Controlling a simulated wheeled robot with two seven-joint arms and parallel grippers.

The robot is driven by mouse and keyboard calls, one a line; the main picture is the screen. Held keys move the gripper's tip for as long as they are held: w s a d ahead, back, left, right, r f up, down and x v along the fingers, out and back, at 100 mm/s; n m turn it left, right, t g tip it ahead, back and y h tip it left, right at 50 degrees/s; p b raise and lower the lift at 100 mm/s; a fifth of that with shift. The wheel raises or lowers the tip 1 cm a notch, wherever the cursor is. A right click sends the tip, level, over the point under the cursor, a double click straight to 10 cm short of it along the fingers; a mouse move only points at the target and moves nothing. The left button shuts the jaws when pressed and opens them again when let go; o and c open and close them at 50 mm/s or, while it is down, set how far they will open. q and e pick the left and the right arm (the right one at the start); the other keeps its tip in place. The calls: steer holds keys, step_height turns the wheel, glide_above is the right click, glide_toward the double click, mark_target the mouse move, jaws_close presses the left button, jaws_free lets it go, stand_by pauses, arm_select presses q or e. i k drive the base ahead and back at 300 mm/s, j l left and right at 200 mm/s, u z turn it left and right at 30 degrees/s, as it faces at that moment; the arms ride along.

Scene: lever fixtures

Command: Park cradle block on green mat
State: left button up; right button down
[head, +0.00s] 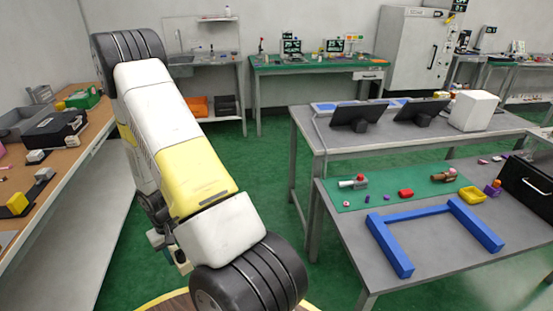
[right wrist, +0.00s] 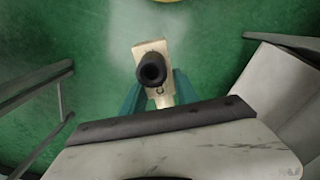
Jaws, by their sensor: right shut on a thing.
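The cradle block is a pale beige block (right wrist: 148,48) with a dark round hollow piece on its face. In the right wrist view it sits between the teal fingers of my right gripper (right wrist: 158,92), which is shut on it. In the head view my right gripper (head: 168,246) shows only partly behind my arm, low over the floor, with a bit of the beige block (head: 183,267) below it. The green mat (head: 400,181) lies on the grey table at the right, well away from the block. My left gripper is not in view.
On the mat stand a grey-and-red fixture (head: 353,182), a red block (head: 406,193) and a brown piece (head: 443,177). A blue U-shaped frame (head: 390,246) lies in front. Open green floor lies between the left bench and this table.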

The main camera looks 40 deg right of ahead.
mark_target(396, 174)
steer(key=i+l+z, duration=0.15)
steer(key=i+z, duration=0.6)
steer(key=i+j+z, duration=0.15)
steer(key=i+z, duration=0.2)
steer(key=i, duration=0.15)
steer(key=i+z, duration=0.2)
steer(key=z, duration=0.2)
steer(key=i+z, duration=0.45)
steer(key=z, duration=0.3)
steer(key=i+l+z, duration=0.1)
steer(key=i+z, duration=0.15)
steer(key=z, duration=0.2)
steer(key=i+z, duration=0.25)
steer(key=z, duration=0.25)
steer(key=i+j, duration=0.45)
